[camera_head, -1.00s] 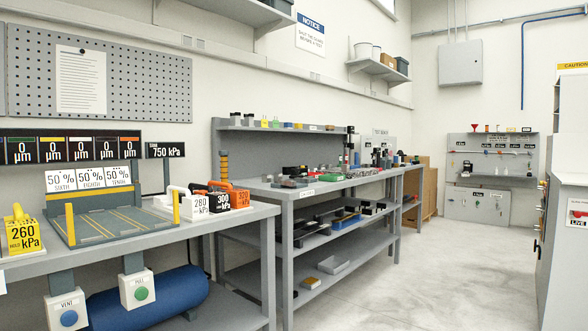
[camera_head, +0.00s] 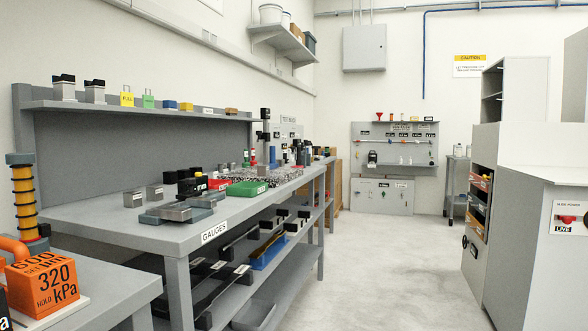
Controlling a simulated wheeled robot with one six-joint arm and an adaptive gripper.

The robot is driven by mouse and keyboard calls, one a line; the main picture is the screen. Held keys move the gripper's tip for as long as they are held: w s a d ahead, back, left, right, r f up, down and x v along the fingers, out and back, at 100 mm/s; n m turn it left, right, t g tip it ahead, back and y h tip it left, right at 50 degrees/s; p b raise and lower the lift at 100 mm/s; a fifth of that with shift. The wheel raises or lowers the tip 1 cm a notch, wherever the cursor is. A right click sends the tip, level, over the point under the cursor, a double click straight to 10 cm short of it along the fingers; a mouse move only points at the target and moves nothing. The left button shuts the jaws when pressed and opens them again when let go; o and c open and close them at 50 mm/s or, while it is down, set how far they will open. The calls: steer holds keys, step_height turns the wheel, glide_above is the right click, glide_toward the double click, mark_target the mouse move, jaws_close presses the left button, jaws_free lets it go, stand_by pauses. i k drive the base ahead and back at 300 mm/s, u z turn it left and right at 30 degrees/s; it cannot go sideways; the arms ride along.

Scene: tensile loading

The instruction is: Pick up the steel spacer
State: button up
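I cannot pick out the steel spacer for certain. Two small grey metal-looking blocks, one (camera_head: 155,192) and another (camera_head: 133,197), stand on the bench labelled GAUGES (camera_head: 100,218). A flat grey metal piece (camera_head: 170,212) lies near the bench's front edge. Several small metal parts farther back on the bench are too small to tell apart. My gripper is not in view.
Green (camera_head: 247,188) and red trays lie on the bench. A grey cabinet (camera_head: 545,225) stands at the right. The floor (camera_head: 390,265) between is clear.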

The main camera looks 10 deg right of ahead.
mark_target(263, 170)
steer(key=i, duration=0.2)
steer(key=z, duration=0.8)
steer(key=k, duration=1.05)
steer(key=z, duration=0.9)
steer(key=i, duration=1.75)
steer(key=u, duration=1.6)
steer(key=i, duration=0.9)
steer(key=u, duration=1.05)
